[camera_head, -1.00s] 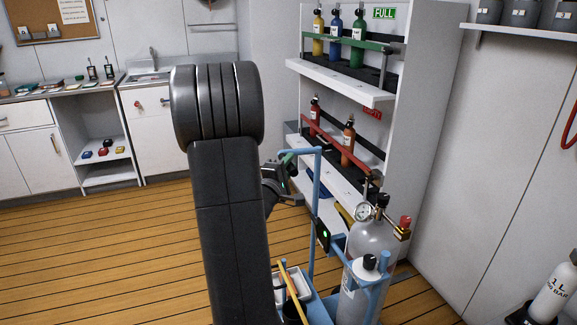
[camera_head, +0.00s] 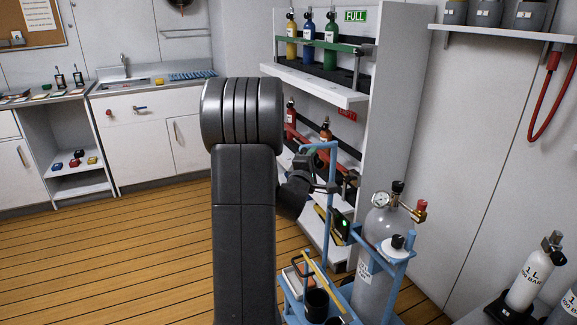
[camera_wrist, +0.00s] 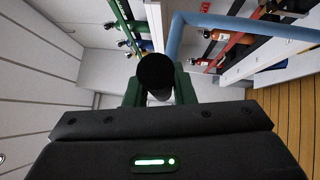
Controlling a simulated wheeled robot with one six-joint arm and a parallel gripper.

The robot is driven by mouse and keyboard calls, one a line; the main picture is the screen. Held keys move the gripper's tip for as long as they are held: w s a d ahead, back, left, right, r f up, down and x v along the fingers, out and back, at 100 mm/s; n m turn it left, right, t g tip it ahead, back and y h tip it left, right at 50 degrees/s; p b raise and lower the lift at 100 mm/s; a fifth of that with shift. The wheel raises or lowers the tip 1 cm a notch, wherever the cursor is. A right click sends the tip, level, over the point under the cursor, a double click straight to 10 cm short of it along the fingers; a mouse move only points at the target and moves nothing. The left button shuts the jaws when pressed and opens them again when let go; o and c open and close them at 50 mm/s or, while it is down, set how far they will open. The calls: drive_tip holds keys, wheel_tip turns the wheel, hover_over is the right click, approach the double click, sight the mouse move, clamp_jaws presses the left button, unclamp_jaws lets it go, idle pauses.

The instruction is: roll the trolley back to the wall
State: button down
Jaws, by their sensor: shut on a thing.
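The trolley (camera_head: 335,240) is a blue frame carrying a large grey gas cylinder (camera_head: 370,285) with a gauge and a red-capped valve. It stands to the right of my arm, in front of the white bottle rack. My gripper (camera_head: 304,158) is at the top of its handle. In the wrist view, the green fingers are shut on the black grip (camera_wrist: 156,74) of the handle, and the blue handle bar (camera_wrist: 240,25) bends away beyond it. My arm hides part of the trolley's left side, and the trolley's wheels are out of view.
The white rack (camera_head: 400,120) holds small coloured bottles and stands close behind the trolley. White cylinders (camera_head: 530,275) stand at lower right by the right wall (camera_head: 480,150). A red hose (camera_head: 540,120) hangs there. Wooden floor (camera_head: 110,260) is open at left, before the sink counter (camera_head: 140,90).

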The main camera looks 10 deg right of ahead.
drive_tip(key=w+d+b, duration=0.2)
drive_tip(key=d, duration=1)
drive_tip(key=w+d+b, duration=0.2)
drive_tip(key=d+b, duration=0.1)
drive_tip(key=d, duration=0.9)
drive_tip(key=shift+w+d, duration=0.35)
drive_tip(key=shift+w, duration=0.05)
drive_tip(key=shift+r, duration=0.15)
drive_tip(key=c, duration=1.5)
unclamp_jaws()
drive_tip(key=shift+c, duration=0.2)
drive_tip(key=o, duration=0.3)
drive_tip(key=shift+d, duration=0.2)
drive_tip(key=shift+a, duration=0.1)
